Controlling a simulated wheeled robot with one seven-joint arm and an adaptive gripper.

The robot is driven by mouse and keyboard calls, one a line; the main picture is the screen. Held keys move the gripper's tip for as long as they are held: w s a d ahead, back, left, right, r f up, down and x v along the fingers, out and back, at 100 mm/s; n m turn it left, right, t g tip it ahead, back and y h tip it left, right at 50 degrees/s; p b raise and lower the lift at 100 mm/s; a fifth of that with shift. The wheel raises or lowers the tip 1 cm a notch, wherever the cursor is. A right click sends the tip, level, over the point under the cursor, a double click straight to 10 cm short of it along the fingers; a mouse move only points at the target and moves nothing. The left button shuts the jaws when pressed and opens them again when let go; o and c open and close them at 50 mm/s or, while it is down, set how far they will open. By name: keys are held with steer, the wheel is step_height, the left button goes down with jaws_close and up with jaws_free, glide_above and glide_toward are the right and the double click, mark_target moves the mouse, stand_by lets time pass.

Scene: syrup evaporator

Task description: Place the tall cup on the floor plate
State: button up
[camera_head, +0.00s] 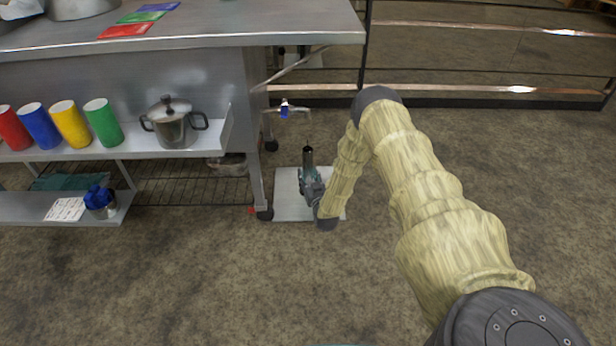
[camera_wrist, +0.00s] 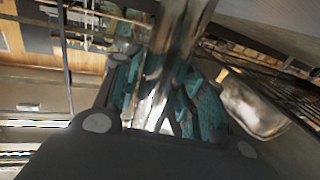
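The tall cup (camera_head: 307,156) is a shiny, narrow metal cylinder, upright over the floor plate. It fills the upper middle of the wrist view as a mirror-like cylinder (camera_wrist: 182,30). My gripper (camera_head: 310,181) is around its lower part, with teal finger pads on both sides in the wrist view (camera_wrist: 168,95), and looks shut on it. The floor plate (camera_head: 288,205) is a flat, light grey square on the floor beside the table's wheeled leg. The cup's base is hidden by my gripper, so I cannot tell whether it touches the plate.
A steel table (camera_head: 200,32) stands at left, with a shelf holding red, blue, yellow and green cups (camera_head: 103,122) and a lidded pot (camera_head: 173,125). A spigot with a blue handle (camera_head: 284,109) projects above the plate. A railing (camera_head: 480,102) runs behind. Floor at right is clear.

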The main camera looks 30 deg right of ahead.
steer(key=shift+o, duration=0.6)
steer(key=shift+r, duration=0.2)
steer(key=shift+s+a+p, duration=0.1)
steer(key=shift+s+p, duration=0.2)
steer(key=shift+p, duration=0.05)
steer(key=p+v, duration=0.4)
steer(key=v, duration=0.5)
steer(key=shift+s+a+r, duration=0.1)
steer(key=shift+s, duration=0.2)
steer(key=shift+p+v, duration=0.4)
steer(key=shift+v, duration=0.45)
